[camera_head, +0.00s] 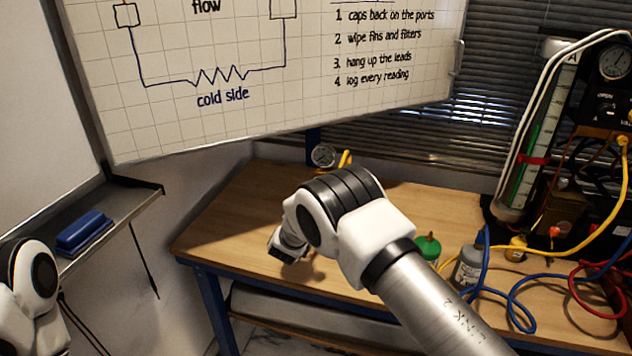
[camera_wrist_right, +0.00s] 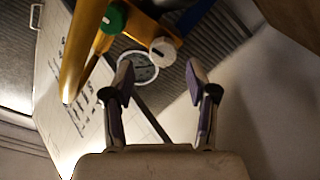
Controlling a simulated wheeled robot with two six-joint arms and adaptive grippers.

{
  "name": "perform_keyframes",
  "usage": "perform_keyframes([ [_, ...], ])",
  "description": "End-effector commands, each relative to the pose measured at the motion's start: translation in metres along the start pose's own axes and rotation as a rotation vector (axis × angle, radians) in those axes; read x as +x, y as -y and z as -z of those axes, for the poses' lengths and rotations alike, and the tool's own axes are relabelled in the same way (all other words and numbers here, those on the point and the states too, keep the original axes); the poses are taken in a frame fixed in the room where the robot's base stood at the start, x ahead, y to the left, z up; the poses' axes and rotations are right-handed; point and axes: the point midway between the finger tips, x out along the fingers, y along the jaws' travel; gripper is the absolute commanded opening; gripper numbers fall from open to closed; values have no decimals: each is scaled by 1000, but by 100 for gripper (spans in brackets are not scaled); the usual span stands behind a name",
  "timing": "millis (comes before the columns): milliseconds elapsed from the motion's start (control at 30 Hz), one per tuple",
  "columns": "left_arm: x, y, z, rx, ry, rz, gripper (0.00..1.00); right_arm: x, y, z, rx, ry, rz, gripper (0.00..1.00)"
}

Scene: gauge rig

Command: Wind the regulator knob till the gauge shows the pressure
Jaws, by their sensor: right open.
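The gauge (camera_head: 323,155) has a round pale dial and stands at the back edge of the wooden bench, with yellow fittings (camera_head: 346,158) beside it. In the right wrist view the gauge (camera_wrist_right: 138,67) shows between and beyond my fingers; its needle is too small to read. A white round knob (camera_wrist_right: 162,50) with a dark mark and a green knob (camera_wrist_right: 113,18) sit near it by a yellow pipe (camera_wrist_right: 85,55). I cannot tell which knob is the regulator's. My right gripper (camera_wrist_right: 160,70) is open and empty, apart from both knobs. My left gripper is out of view.
A bottle with a green cap (camera_head: 428,246) and a grey bottle (camera_head: 467,268) stand right of my right arm. Hoses (camera_head: 510,300) and a gauge unit (camera_head: 612,62) crowd the bench's right. The bench's left part (camera_head: 225,215) is clear. A whiteboard (camera_head: 260,110) hangs above.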

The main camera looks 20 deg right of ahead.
Motion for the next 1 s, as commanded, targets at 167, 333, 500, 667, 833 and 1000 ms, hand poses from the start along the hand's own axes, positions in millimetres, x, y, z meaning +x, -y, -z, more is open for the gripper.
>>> perform_keyframes([
  [167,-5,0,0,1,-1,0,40,25,0,-1,0,2,0,57],
  [333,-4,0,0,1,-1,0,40,29,0,-1,-1,1,0,57],
  [500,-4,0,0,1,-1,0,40,29,0,-1,-1,1,1,33],
  [667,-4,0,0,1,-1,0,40,29,0,-2,-1,1,1,0],
  [833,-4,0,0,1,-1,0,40,29,0,-2,2,2,1,0],
  [1000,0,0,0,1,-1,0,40,29,1,-3,33,3,1,0],
])
